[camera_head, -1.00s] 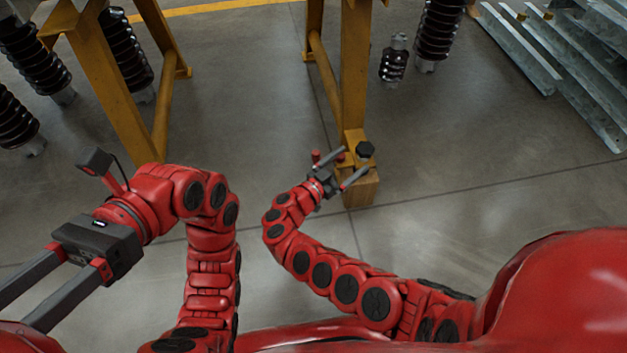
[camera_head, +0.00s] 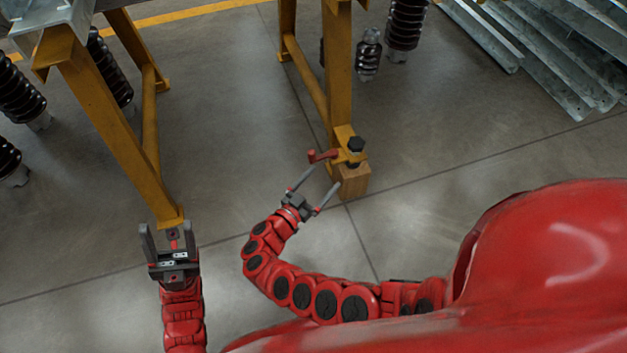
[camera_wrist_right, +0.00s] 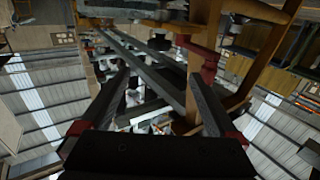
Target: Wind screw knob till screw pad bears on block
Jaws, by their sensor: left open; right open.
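A black screw knob (camera_head: 356,144) stands on top of the yellow bracket (camera_head: 344,134) at the foot of the middle trestle leg in the head view. A wooden block (camera_head: 353,181) sits on the floor under the bracket. My right gripper (camera_head: 316,179) is open and empty, near the block and apart from the knob. Its two dark fingers (camera_wrist_right: 162,90) show spread in the right wrist view. My left gripper (camera_head: 167,236) is open and empty by the left trestle leg's foot.
A red handle (camera_head: 322,156) juts left from the bracket, close to my right fingers. The yellow left trestle leg (camera_head: 115,130) stands beside my left gripper. Floor between the trestle legs is clear.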

